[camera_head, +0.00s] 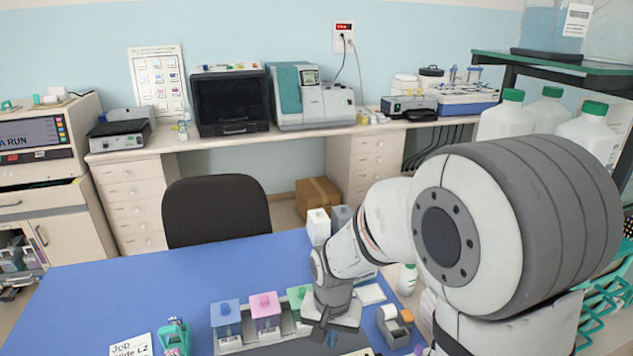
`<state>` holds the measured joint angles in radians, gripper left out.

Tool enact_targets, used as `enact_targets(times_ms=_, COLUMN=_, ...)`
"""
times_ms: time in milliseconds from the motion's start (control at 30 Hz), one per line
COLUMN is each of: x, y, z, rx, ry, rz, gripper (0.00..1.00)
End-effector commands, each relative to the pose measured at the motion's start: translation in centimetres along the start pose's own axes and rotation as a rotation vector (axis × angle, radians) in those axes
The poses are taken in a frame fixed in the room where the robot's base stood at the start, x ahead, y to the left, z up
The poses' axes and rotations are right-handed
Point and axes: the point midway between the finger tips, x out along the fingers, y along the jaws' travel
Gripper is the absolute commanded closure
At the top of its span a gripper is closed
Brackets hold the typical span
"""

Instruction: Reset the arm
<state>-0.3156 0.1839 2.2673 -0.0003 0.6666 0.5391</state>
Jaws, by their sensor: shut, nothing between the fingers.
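My arm reaches in from the right and bends down over the blue table (110,285). My gripper (326,336) points down at the front of the table, small and partly hidden by its own mount. It is shut and holds nothing that I can see. Staining jars with a blue lid (226,312), a pink lid (265,304) and a green lid (299,296) stand in a row in a grey rack, just left of my gripper. My wrist hides the right part of this row. I cannot tell whether the gripper touches anything.
A teal holder (174,338) and a written note (132,346) are at the front left. A tape dispenser (395,325) stands right of my gripper. White bottles (319,226) stand at the table's back edge. A black chair (217,211) is behind. The table's left side is clear.

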Motion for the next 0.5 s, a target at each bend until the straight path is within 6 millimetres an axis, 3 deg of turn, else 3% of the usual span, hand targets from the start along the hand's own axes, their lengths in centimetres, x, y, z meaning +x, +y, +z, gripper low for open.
enact_targets(times_ms=200, x=-5.5, y=4.8, z=1.4, rx=-0.062, ry=0.088, rz=-0.035, gripper=1.00)
enact_targets(times_ms=500, x=-10.8, y=11.2, z=5.9, rx=-0.166, ry=0.214, rz=-0.039, gripper=1.00)
